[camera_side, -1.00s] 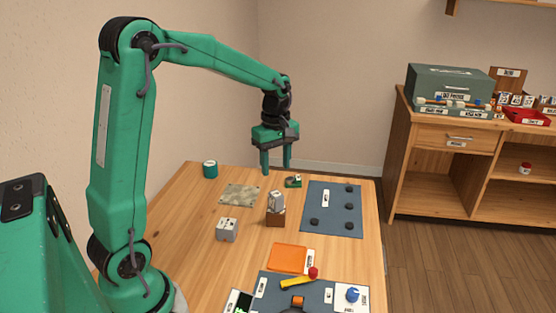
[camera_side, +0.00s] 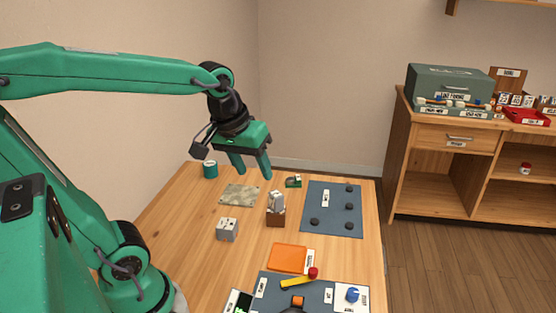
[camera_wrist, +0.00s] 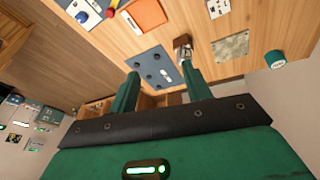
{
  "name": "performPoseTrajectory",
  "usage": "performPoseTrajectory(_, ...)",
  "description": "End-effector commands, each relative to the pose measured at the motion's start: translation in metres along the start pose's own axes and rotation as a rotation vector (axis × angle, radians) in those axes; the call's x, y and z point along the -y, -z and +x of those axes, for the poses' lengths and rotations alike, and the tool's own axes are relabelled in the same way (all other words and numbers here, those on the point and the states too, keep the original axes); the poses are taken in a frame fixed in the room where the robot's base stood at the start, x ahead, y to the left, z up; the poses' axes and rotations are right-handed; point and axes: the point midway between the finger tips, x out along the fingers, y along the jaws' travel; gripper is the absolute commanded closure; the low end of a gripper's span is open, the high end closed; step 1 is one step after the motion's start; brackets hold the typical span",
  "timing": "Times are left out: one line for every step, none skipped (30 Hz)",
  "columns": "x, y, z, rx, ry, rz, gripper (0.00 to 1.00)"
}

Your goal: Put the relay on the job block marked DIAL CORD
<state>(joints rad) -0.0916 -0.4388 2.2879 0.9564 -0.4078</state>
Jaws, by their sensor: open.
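My gripper (camera_side: 252,174) is open and empty, tilted in the air above the far part of the table; its spread fingers (camera_wrist: 160,72) also show in the wrist view. A brown block (camera_side: 275,220) stands mid-table with a grey-silver piece (camera_side: 276,201) on top. It also shows by the right fingertip in the wrist view, the brown block (camera_wrist: 182,40) partly covered. A small green piece with a pale top (camera_side: 293,181) lies at the far edge. A grey block (camera_side: 227,229) stands nearer. I cannot tell which is the relay, nor read any DIAL CORD mark.
A blue-grey mat (camera_side: 342,221) with several black discs lies at the right. A mottled cloth (camera_side: 239,195), teal cylinder (camera_side: 210,169) and orange pad (camera_side: 287,258) are around. A yellow tool (camera_side: 297,283) lies near the front. Bare wood surrounds the blocks.

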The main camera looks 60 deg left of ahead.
Motion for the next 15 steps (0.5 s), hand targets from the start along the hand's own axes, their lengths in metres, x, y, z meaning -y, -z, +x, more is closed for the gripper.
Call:
performPoseTrajectory(0.0,-0.01,-0.005,-0.021,-0.014,0.065,0.51)
performPoseTrajectory(0.0,-0.015,-0.006,-0.033,-0.021,0.104,0.51)
performPoseTrajectory(0.0,-0.021,-0.009,-0.047,-0.029,0.155,0.51)
performPoseTrajectory(0.0,-0.026,-0.01,-0.059,-0.035,0.193,0.51)
performPoseTrajectory(0.001,-0.031,-0.011,-0.068,-0.04,0.229,0.51)
performPoseTrajectory(0.001,-0.036,-0.012,-0.082,-0.046,0.274,0.51)
performPoseTrajectory(0.002,-0.04,-0.013,-0.091,-0.05,0.306,0.51)
performPoseTrajectory(0.002,-0.044,-0.014,-0.101,-0.054,0.337,0.51)
performPoseTrajectory(0.002,-0.048,-0.014,-0.111,-0.058,0.373,0.51)
performPoseTrajectory(0.003,-0.051,-0.014,-0.119,-0.06,0.397,0.51)
performPoseTrajectory(0.003,-0.053,-0.014,-0.125,-0.062,0.417,0.51)
performPoseTrajectory(0.004,-0.056,-0.015,-0.133,-0.065,0.441,0.51)
performPoseTrajectory(0.004,-0.058,-0.015,-0.137,-0.066,0.455,0.51)
performPoseTrajectory(0.004,-0.059,-0.015,-0.141,-0.067,0.468,0.51)
performPoseTrajectory(0.004,-0.061,-0.015,-0.144,-0.068,0.479,0.51)
